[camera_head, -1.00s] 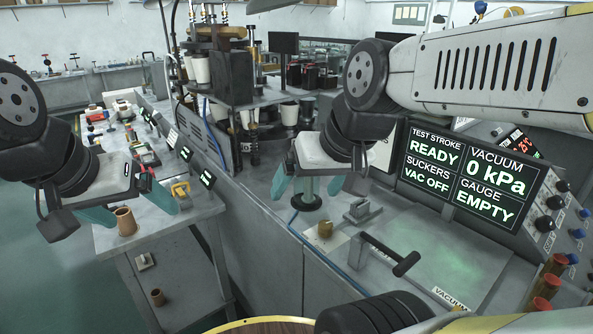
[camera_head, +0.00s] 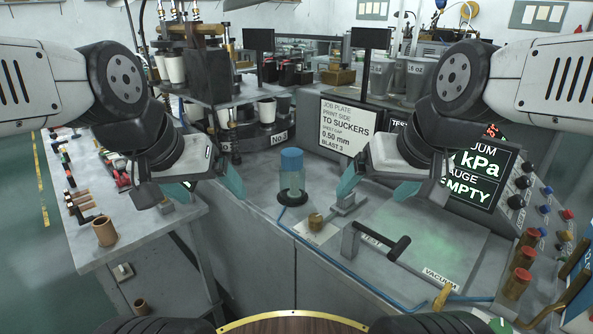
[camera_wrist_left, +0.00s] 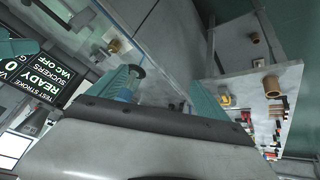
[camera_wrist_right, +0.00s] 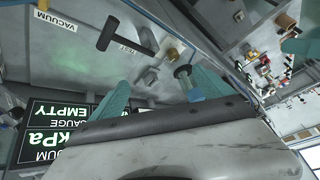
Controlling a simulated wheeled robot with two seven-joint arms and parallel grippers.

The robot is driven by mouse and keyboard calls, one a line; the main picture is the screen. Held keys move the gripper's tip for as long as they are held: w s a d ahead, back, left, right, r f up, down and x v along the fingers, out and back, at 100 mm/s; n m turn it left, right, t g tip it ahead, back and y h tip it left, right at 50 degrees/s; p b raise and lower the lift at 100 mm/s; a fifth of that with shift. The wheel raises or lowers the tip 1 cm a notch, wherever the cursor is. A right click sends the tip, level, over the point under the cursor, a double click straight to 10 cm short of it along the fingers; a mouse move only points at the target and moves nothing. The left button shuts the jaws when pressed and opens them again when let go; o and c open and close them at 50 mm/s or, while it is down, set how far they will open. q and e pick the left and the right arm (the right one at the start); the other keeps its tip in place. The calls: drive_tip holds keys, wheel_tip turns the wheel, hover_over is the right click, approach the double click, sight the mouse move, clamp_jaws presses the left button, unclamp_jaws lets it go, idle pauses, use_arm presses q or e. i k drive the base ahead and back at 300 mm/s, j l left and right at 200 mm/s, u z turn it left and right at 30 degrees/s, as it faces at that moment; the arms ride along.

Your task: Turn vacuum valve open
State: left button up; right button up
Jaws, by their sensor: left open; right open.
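The yellow vacuum valve handle (camera_head: 442,297) stands at the console's front edge, beside the VACUUM label (camera_head: 441,279). In the right wrist view, a yellow piece (camera_wrist_right: 43,6) shows at the top edge beside that label. My right gripper (camera_head: 377,190) is open and empty above the console, up and left of the valve, apart from it. My left gripper (camera_head: 198,192) is open and empty over the left side, far from the valve. The display (camera_head: 478,170) is partly hidden by my right arm; "kPa" and "EMPTY" can be read.
A black TEST lever (camera_head: 398,249) stands between my right gripper and the valve. A blue-topped cylinder (camera_head: 291,170) and a brass knob (camera_head: 316,220) stand at mid-console. Red-capped posts (camera_head: 518,282) line the right. A blue hose (camera_head: 375,297) runs along the front edge.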

sight(439, 303)
drive_tip(key=k+z, duration=0.1)
drive_tip(key=z, duration=1.3)
drive_tip(key=k+z, duration=0.15)
drive_tip(key=k, duration=0.3)
